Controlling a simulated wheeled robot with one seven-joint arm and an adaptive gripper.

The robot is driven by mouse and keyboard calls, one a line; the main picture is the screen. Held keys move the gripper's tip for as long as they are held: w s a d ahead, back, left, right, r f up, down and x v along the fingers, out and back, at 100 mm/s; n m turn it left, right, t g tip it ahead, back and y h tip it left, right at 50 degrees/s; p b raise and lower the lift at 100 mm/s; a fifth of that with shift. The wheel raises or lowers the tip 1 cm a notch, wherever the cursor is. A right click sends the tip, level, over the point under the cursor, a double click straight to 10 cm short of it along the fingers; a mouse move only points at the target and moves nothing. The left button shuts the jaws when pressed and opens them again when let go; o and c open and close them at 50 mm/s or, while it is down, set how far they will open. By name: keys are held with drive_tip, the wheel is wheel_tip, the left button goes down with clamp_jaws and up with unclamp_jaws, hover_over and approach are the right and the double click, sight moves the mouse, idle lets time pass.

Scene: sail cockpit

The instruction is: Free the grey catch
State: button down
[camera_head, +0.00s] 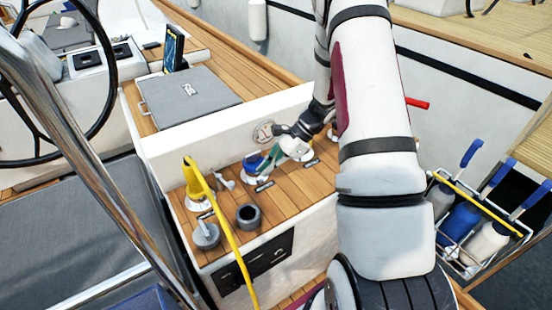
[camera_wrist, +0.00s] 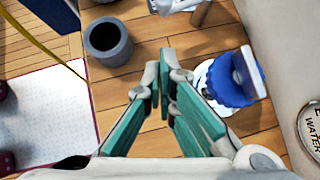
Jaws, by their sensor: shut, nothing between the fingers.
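A small grey fitting with a lever (camera_head: 224,179) stands on the wooden ledge between the yellow plug and the blue cap; it may be the grey catch, but I cannot tell for sure. Part of it shows at the top edge of the wrist view (camera_wrist: 184,5), cut off by the frame. My gripper (camera_head: 268,162) is over the ledge, by the blue cap. In the wrist view its teal fingers (camera_wrist: 168,72) are shut and empty, with bare wood beyond the tips. They are apart from the grey fitting.
A blue cap (camera_wrist: 228,82) on a white base is right of the fingers. A grey cup (camera_wrist: 107,40) stands upper left. A yellow plug (camera_head: 193,178) trails a yellow cable (camera_head: 233,240) over the ledge front. A round water plate (camera_head: 263,131) is on the white wall. A bottle rack (camera_head: 480,220) stands right.

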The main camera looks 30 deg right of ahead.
drive_tip(key=x, duration=0.3)
drive_tip(key=shift+a+f, duration=0.15)
drive_tip(key=shift+f, duration=0.05)
drive_tip(key=shift+w+a+r+p, duration=0.1)
drive_tip(key=shift+w+a+p, duration=0.05)
drive_tip(key=shift+a, duration=0.45)
drive_tip(key=shift+w+a+r+p, duration=0.1)
drive_tip(key=shift+w+a+p, duration=0.05)
drive_tip(key=shift+a, duration=0.4)
drive_tip(key=shift+w+a+f, duration=0.15)
drive_tip(key=shift+w+a, duration=0.05)
drive_tip(key=shift+a, duration=0.45)
drive_tip(key=shift+s+a, duration=0.3)
drive_tip(key=shift+a, duration=0.3)
drive_tip(key=shift+s+a, duration=0.3)
drive_tip(key=shift+a, duration=0.25)
drive_tip(key=shift+d, duration=0.1)
